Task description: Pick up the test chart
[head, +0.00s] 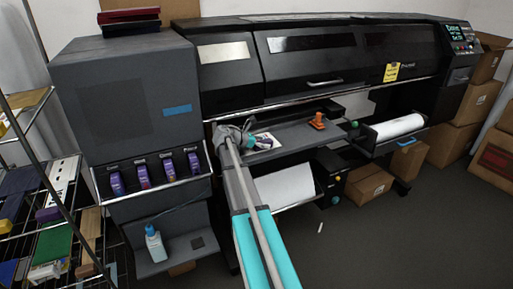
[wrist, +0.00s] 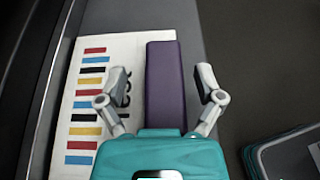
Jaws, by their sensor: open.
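The test chart (wrist: 85,50) is a white sheet with a column of coloured bars and sideways "Test" lettering. It lies on the grey shelf of the large printer and also shows in the head view (head: 270,138). A dark purple block (wrist: 165,75) lies over the chart's right part. My gripper (wrist: 160,78) is open above them in the wrist view, its fingers on either side of the block. The left finger overlaps the lettering, and the teal palm hides the lower part of the block. In the head view my gripper (head: 256,141) is at the chart's left side.
An orange object (head: 317,121) stands on the shelf to the right of the chart. A paper roll (head: 397,126) is farther right. Ink cartridges (head: 143,176) sit in the grey cabinet at left. A dark object (wrist: 288,153) shows at lower right in the wrist view.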

